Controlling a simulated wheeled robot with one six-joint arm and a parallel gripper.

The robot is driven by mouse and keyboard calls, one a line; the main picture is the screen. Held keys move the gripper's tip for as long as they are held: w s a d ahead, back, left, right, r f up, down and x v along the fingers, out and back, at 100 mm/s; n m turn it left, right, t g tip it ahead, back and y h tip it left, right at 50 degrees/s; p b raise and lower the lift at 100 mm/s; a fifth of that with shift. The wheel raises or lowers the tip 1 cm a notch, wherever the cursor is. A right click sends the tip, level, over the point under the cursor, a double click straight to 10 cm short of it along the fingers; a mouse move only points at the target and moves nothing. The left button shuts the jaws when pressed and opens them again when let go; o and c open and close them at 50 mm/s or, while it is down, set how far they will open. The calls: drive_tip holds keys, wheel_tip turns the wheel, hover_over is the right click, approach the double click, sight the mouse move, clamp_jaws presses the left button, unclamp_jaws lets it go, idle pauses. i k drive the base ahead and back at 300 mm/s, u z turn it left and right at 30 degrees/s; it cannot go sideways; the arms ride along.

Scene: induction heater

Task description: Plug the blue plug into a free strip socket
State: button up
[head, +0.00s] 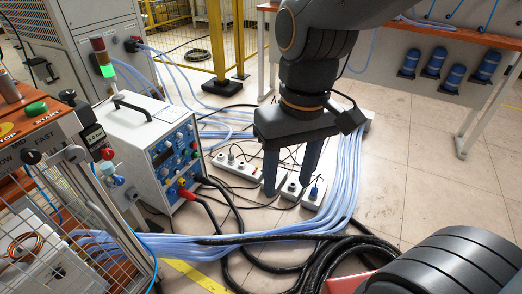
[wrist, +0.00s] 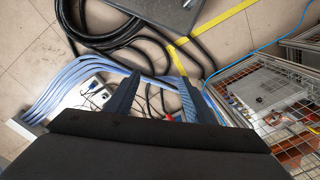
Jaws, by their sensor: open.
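My gripper (head: 289,180) hangs open and empty, fingers pointing down, in front of the white power strips in the head view. In the wrist view its two fingers (wrist: 158,78) are spread apart. A small blue plug (head: 314,192) shows at the right-hand white strip (head: 312,204), just right of my right finger; I cannot tell whether it is seated in a socket. Another white strip (head: 236,168) lies further left and holds dark and grey plugs. My fingers hide part of the strips between. A white strip end (wrist: 90,68) shows left of my fingers in the wrist view.
Bundled pale blue cables (head: 345,165) run right of the strips. Thick black cables (head: 330,250) coil in front. A white heater unit (head: 150,150) stands left, beside a wire cage (head: 90,225). Open tiled floor (head: 420,180) lies right.

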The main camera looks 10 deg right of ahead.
sight(314, 191)
drive_tip(key=k, duration=1.15)
drive_tip(key=u, duration=0.25)
drive_tip(key=i, duration=0.75)
drive_tip(key=z, duration=0.25)
drive_tip(key=k, duration=0.65)
drive_tip(key=z, duration=0.2)
drive_tip(key=i, duration=0.4)
drive_tip(key=z, duration=0.7)
drive_tip(key=i, duration=1.6)
drive_tip(key=z, duration=0.15)
